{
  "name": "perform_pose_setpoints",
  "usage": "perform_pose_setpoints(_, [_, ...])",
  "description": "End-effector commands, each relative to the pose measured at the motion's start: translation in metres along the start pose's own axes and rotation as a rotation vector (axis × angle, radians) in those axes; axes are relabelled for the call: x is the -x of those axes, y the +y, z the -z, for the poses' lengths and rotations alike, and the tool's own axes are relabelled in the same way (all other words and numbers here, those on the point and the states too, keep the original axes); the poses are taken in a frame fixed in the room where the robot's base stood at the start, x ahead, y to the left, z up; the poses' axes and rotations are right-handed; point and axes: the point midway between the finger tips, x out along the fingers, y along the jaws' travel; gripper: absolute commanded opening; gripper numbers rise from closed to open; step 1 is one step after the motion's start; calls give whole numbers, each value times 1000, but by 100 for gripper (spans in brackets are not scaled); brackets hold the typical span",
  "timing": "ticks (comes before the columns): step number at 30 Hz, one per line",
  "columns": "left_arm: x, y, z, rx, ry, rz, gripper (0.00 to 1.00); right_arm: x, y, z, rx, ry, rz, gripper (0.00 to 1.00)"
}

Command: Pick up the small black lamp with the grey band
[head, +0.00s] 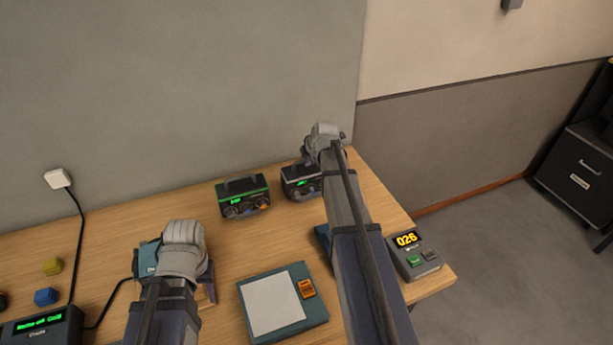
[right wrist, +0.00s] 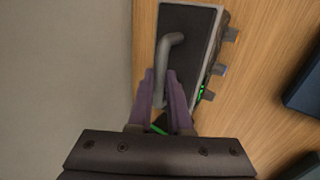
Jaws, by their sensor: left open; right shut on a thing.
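The small black lamp with the grey band (head: 301,186) stands on the desk near the back wall, partly hidden by my right gripper (head: 309,163). In the right wrist view the lamp (right wrist: 185,35) shows from above, with a bent grey handle. My right gripper (right wrist: 165,85) is shut on that handle. I cannot tell whether the lamp is clear of the desk. A similar black lamp with a green band (head: 243,196) stands just to its left. My left gripper (head: 182,245) is open, low at the left; its fingertips are mostly hidden.
A teal pad with a grey panel (head: 283,303) lies at the front middle. A box with a yellow 026 display (head: 411,253) sits at the right desk edge.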

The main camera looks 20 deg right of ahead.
Motion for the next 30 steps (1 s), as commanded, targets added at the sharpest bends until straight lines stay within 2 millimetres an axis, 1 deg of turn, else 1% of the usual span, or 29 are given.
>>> perform_pose_setpoints(5, [3,0,0,0,0,0,50,2,2,0,0,0,-2,0])
perform_pose_setpoints(11, [13,-1,-1,0,0,0,50,11,8,0,-1,0,-2,0])
perform_pose_setpoints(17, [34,-3,-2,-1,0,0,50,28,20,0,-1,0,-3,0])
perform_pose_setpoints(27, [79,-7,-5,6,0,-1,50,66,45,0,0,0,-3,0])
perform_pose_setpoints(30, [90,-8,-5,9,0,-2,50,75,51,0,0,0,-3,0])
